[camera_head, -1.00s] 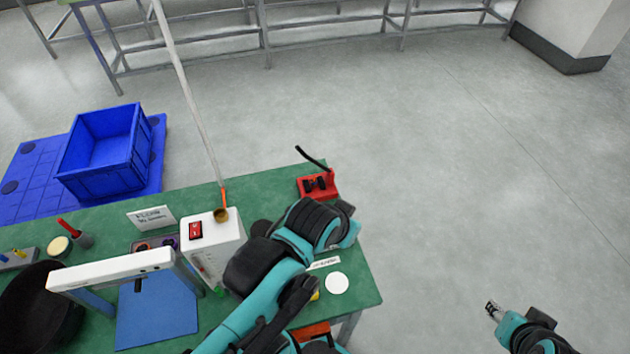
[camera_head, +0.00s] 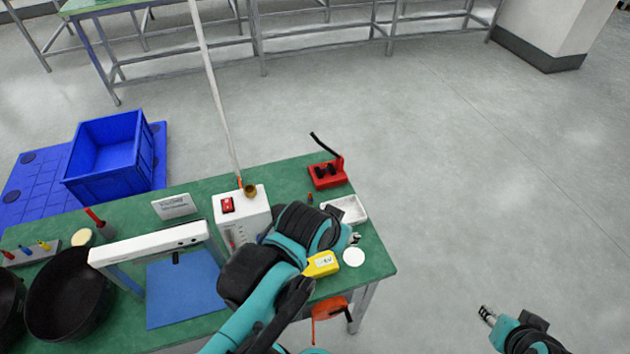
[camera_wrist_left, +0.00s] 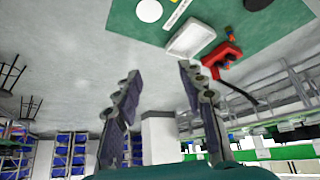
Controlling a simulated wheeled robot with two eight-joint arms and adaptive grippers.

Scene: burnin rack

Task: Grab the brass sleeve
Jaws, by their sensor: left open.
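A small brass-coloured round piece (camera_head: 250,190) sits on top of the white box (camera_head: 242,216) with the red switch; it looks like the brass sleeve, but it is too small to be sure. My left gripper (camera_head: 354,239) is mostly hidden behind its own wrist, to the right of the white box near the white tray. In the left wrist view its fingers (camera_wrist_left: 156,85) are spread with nothing between them. My right gripper (camera_head: 487,315) is off to the right of the table, over the floor; its fingers are too small to judge.
A white tray (camera_head: 347,208), a red stand (camera_head: 327,173), a yellow tool (camera_head: 321,264) and a white disc (camera_head: 354,257) lie on the right of the green table (camera_head: 285,175). A blue mat (camera_head: 185,290) and black bowls (camera_head: 70,295) are left. A blue crate (camera_head: 108,158) stands beyond.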

